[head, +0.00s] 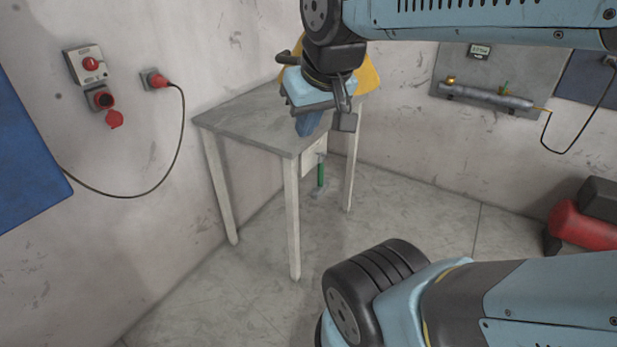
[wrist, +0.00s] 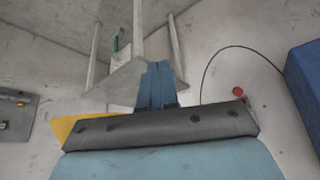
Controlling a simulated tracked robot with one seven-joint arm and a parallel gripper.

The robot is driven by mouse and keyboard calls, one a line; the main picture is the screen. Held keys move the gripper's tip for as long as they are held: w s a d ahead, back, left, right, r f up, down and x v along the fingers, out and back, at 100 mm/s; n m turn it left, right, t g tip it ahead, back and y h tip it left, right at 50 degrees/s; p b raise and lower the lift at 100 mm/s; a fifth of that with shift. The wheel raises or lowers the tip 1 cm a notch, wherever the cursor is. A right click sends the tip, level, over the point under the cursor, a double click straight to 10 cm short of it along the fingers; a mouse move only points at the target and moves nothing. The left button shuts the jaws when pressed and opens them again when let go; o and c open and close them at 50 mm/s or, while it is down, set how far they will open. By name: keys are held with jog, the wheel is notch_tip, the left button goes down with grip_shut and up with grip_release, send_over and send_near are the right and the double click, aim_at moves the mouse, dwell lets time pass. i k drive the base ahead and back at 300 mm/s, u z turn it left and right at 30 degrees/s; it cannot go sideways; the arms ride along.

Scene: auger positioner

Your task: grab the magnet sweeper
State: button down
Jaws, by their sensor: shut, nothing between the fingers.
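A small upright thing with a green handle (head: 320,174) and a grey lower end shows below the grey table in the head view, beyond its near legs. It may be the magnet sweeper, but it is too small to be sure. In the wrist view, which looks upside down, its green part (wrist: 116,42) shows beside a table leg. My gripper (head: 304,132) is above the tabletop in the head view, its blue fingers pointing down, shut and empty. The fingers (wrist: 156,66) also show together in the wrist view. The green-handled thing is lower than my gripper and apart from it.
The grey table (head: 240,118) stands near the wall corner. A yellow thing (head: 368,72) is partly hidden behind my gripper. A red cylinder (head: 580,226) lies at right. Floor in front of the table is clear.

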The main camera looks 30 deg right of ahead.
aim_at(323, 184)
jog(key=z, duration=0.5)
jog(key=k, duration=1.3)
jog(key=z, duration=0.55)
jog(key=i, duration=0.85)
jog(key=z, duration=0.2)
